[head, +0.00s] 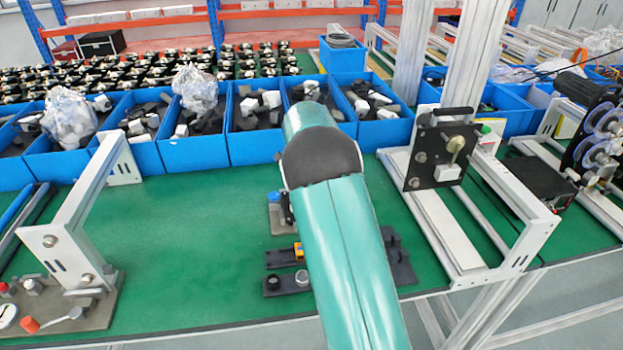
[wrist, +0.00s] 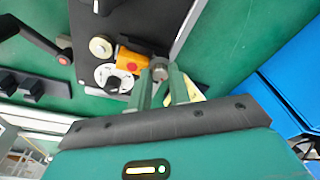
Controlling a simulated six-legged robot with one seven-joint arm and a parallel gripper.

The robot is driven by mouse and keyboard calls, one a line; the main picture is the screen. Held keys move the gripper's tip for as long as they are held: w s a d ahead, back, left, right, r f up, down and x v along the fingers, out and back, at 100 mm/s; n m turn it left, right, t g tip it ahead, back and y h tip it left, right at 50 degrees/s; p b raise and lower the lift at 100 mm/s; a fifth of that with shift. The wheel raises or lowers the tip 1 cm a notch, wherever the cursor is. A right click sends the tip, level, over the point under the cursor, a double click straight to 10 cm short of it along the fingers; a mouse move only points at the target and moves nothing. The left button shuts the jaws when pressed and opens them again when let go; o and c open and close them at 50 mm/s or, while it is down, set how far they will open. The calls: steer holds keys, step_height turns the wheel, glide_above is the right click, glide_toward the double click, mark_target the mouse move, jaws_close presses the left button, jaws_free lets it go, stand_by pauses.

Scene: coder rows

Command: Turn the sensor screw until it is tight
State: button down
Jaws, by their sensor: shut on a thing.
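In the wrist view my gripper (wrist: 159,80) has its two teal fingers around a small grey round screw head (wrist: 159,68); it is shut on it. An orange sensor block (wrist: 130,60) with a red dot sits just left of the screw, on a dark fixture plate (wrist: 150,18). In the head view my teal arm covers the gripper and the screw. Part of the dark fixture with an orange piece (head: 299,250) shows left of the arm. The screw's lower part is hidden, so how deep it sits cannot be told.
A brass-coloured knob (wrist: 101,47) and a pale round disc (wrist: 107,76) stand close to the sensor. In the head view, blue bins (head: 195,150) line the back of the green table (head: 190,250). A metal frame with a black plate (head: 445,155) stands at right.

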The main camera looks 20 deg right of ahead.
steer(key=m, duration=0.4)
steer(key=shift+w+g, duration=0.1)
steer(key=shift+g, duration=0.2)
steer(key=m, duration=0.3)
steer(key=shift+f+m+g, duration=0.1)
steer(key=shift+m+g, duration=0.2)
steer(key=shift+m, duration=0.1)
steer(key=c, duration=1.7)
jaws_free()
steer(key=shift+m, duration=0.5)
steer(key=shift+c, duration=0.2)
steer(key=o, duration=0.3)
steer(key=shift+r, duration=2.55)
